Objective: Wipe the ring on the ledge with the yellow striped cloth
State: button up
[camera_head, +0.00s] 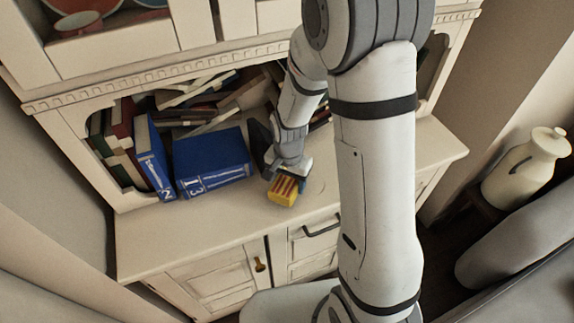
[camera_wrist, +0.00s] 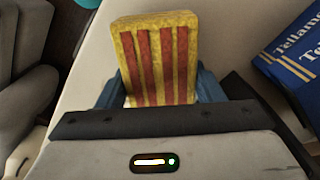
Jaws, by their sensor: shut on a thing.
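The yellow cloth with red stripes (camera_head: 283,194) is a folded block at the ledge, below my gripper (camera_head: 288,178) in the head view. In the wrist view the cloth (camera_wrist: 155,55) stands between the blue fingers of my gripper (camera_wrist: 163,88), which is shut on it. The cream ledge (camera_head: 185,228) runs in front of the book niche. A faint ring mark (camera_head: 318,186) seems to show on the ledge just right of the cloth, partly near my arm. I cannot tell whether the cloth touches the ledge.
A large blue book (camera_head: 212,160) lies left of my gripper, and a slimmer blue book (camera_head: 152,158) leans beside it. Several more books fill the niche behind. A cream jug (camera_head: 527,168) stands far right, off the ledge. The ledge's front left is clear.

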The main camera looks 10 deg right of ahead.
aim_at(288, 179)
jog(key=shift+r+p, duration=1.9)
jog(key=shift+r, duration=1.15)
